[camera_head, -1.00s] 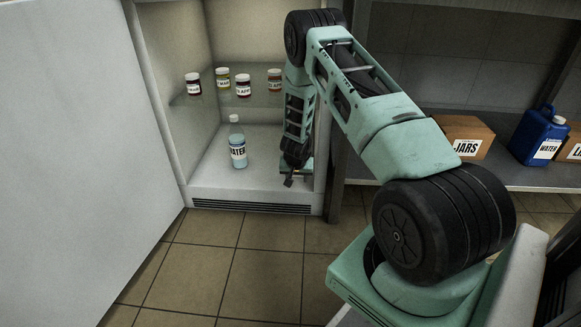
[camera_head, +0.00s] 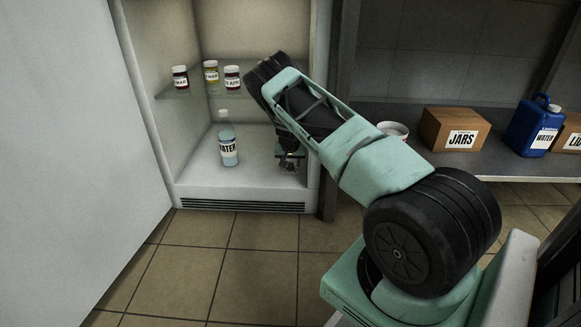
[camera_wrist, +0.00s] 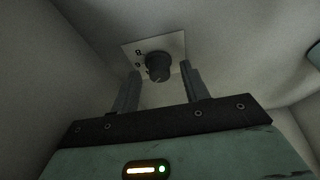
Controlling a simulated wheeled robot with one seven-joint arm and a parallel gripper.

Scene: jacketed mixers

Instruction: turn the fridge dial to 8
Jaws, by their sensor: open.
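The fridge dial (camera_wrist: 157,66) is a dark round knob on a pale plate (camera_wrist: 174,43) with small dark markings, one of which looks like an 8; the others are too small to read. My gripper (camera_wrist: 160,78) is open, with one finger on each side of the dial in the wrist view. I cannot tell whether the fingers touch it. In the head view my gripper (camera_head: 290,166) is low inside the open fridge (camera_head: 190,192), near its right wall, partly behind my arm. The dial is hidden in the head view.
A water bottle (camera_head: 228,143) stands on the fridge floor left of my gripper. Several small jars (camera_head: 211,72) stand on the glass shelf (camera_head: 172,93) above. The open door (camera_head: 70,140) fills the left. A box of jars (camera_head: 455,131) and a blue water canister (camera_head: 533,128) stand at right.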

